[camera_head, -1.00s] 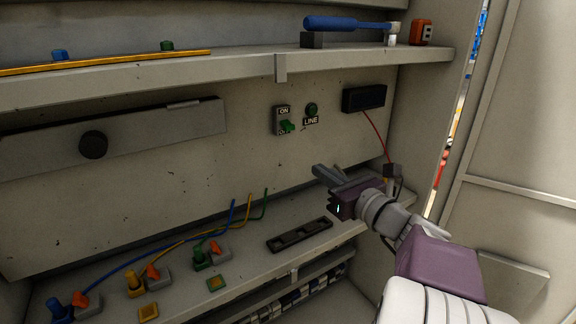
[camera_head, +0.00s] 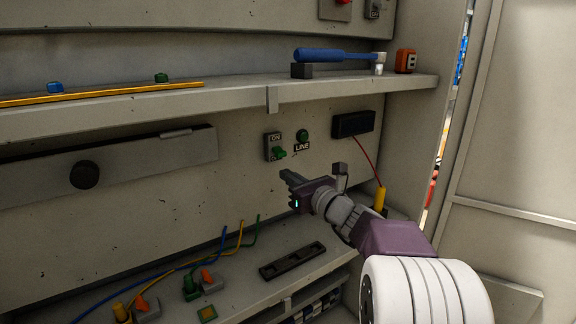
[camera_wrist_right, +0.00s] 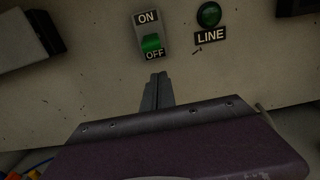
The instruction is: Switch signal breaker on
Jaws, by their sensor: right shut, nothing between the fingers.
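The signal breaker (camera_head: 272,143) is a small grey plate on the back panel with ON and OFF labels and a green lever (camera_head: 279,153). In the right wrist view the green lever (camera_wrist_right: 151,42) sits low, just above the OFF label. The green LINE lamp (camera_head: 302,136) is to its right, with its label below. My right gripper (camera_head: 284,175) is shut and empty, a little below the breaker and apart from it. In the right wrist view its fingertips (camera_wrist_right: 158,77) point up at the breaker from just below the OFF label. My left gripper is out of view.
A shelf (camera_head: 225,96) juts out above the breaker, bearing a blue-handled tool (camera_head: 335,55) and an orange box (camera_head: 405,61). A black box (camera_head: 352,124) with a red cable is right of the lamp. Below lies a ledge with a black slotted strip (camera_head: 292,261) and coloured cables.

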